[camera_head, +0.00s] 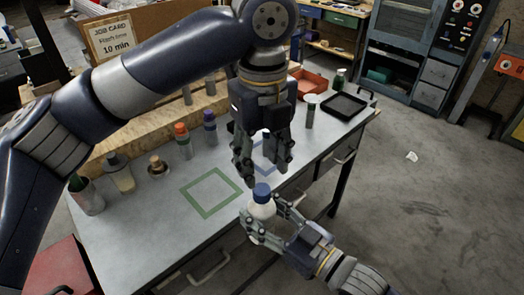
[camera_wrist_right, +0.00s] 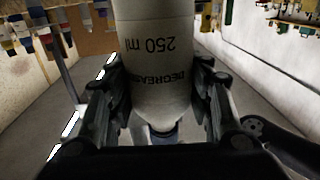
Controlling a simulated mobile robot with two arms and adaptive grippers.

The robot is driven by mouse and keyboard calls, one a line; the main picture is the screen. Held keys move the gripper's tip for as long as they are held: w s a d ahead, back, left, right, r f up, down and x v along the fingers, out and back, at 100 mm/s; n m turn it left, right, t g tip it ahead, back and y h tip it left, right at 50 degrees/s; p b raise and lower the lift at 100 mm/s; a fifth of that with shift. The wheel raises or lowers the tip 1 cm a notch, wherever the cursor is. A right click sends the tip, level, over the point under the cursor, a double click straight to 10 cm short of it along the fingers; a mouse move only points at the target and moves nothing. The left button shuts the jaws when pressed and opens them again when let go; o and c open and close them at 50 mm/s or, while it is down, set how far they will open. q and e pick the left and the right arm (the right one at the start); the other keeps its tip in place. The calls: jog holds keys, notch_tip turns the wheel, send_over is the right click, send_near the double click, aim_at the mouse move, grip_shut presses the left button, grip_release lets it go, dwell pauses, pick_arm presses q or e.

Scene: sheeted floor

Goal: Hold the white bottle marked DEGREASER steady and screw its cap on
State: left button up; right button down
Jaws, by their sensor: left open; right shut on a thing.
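The white bottle (camera_head: 262,208) is held upright off the front edge of the table. My right gripper (camera_head: 264,214) is shut around its body. In the right wrist view the bottle (camera_wrist_right: 158,60) shows upside down between the fingers, with DEGREASER and 250 ml on it. A blue cap (camera_head: 262,190) sits on top of the bottle in the head view; I cannot tell how tightly. My left gripper (camera_head: 266,175) is open, pointing down just above the cap, its fingers apart and empty.
The grey table (camera_head: 150,220) carries a green square outline (camera_head: 211,192) and a blue outline partly hidden behind my left gripper. Several bottles stand along its back left, including an orange-capped one (camera_head: 182,140). A black tray (camera_head: 344,106) lies at the far right end. Floor at right is mostly clear.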

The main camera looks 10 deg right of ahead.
aim_at(262, 189)
pick_arm(q)
jog(key=n, duration=0.5)
jog(key=shift+r, duration=0.25)
jog(key=n, duration=0.5)
jog(key=shift+r, duration=0.15)
jog(key=n, duration=0.4)
jog(key=shift+r+n, duration=0.2)
jog(key=shift+n, duration=0.2)
jog(key=n, duration=0.5)
jog(key=shift+r+n, duration=0.25)
jog(key=shift+n, duration=0.05)
jog(key=shift+f, duration=4.05)
grip_shut()
